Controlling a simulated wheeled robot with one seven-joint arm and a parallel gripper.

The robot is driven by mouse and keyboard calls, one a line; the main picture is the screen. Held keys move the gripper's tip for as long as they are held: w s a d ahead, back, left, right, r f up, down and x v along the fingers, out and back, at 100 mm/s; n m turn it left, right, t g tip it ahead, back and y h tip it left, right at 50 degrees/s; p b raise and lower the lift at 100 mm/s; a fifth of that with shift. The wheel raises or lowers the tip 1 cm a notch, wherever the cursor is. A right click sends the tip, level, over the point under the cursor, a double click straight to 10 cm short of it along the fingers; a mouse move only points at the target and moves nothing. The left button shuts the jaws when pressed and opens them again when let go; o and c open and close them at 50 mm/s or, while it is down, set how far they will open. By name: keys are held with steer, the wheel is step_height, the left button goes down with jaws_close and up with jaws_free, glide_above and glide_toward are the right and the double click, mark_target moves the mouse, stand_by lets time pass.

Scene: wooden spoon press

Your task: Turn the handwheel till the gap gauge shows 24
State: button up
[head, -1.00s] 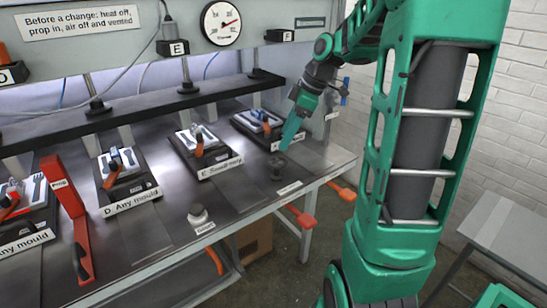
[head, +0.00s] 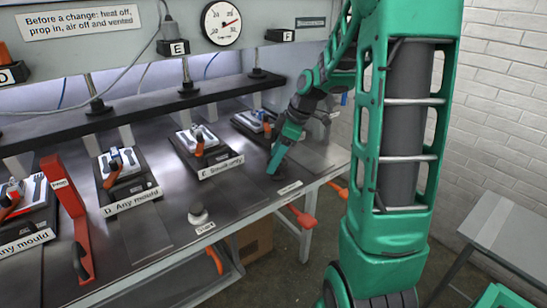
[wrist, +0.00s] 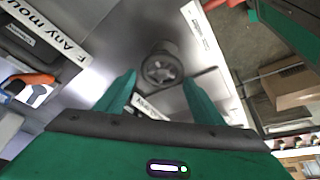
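The gap gauge (head: 221,24) is a round white dial on the back panel. Its red needle points right and slightly up; the figures are too small for an exact reading. The handwheel (wrist: 162,69) is a small dark spoked wheel at the upper centre of the wrist view, on the bench. In the head view my gripper mostly hides it. My gripper (head: 274,169) points down at it near the bench's front right. In the wrist view my gripper (wrist: 159,79) is open, its green fingers apart on either side of the wheel's near edge. I cannot tell whether they touch it.
Press stations with moulds line the bench, such as the "E Small only" one (head: 207,152). A pale round knob (head: 198,214) stands at the front edge. Orange handles (head: 302,217) stick out below the front edge.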

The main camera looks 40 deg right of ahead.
steer(key=c, duration=0.8)
steer(key=shift+o, duration=0.2)
steer(key=shift+m, duration=0.4)
steer(key=m, duration=0.2)
steer(key=m+t+h, duration=0.1)
steer(key=m, duration=0.1)
steer(key=shift+w+h, duration=0.15)
steer(key=shift+h, duration=0.15)
steer(key=m+h, duration=0.1)
steer(key=m, duration=0.1)
steer(key=m+h, duration=0.1)
steer(key=m, duration=0.2)
steer(key=shift+d, duration=0.2)
steer(key=m+h, duration=0.1)
steer(key=m, duration=0.2)
steer(key=m+h, duration=0.1)
steer(key=m, duration=0.2)
steer(key=shift+d+m+g, duration=0.1)
steer(key=shift+m+g, duration=0.2)
steer(key=shift+g, duration=0.1)
steer(key=m+g, duration=0.1)
steer(key=m, duration=0.1)
steer(key=m+h, duration=0.1)
steer(key=m, duration=0.2)
steer(key=shift+d+g, duration=0.1)
steer(key=shift+g, duration=0.3)
steer(key=shift+f, duration=0.1)
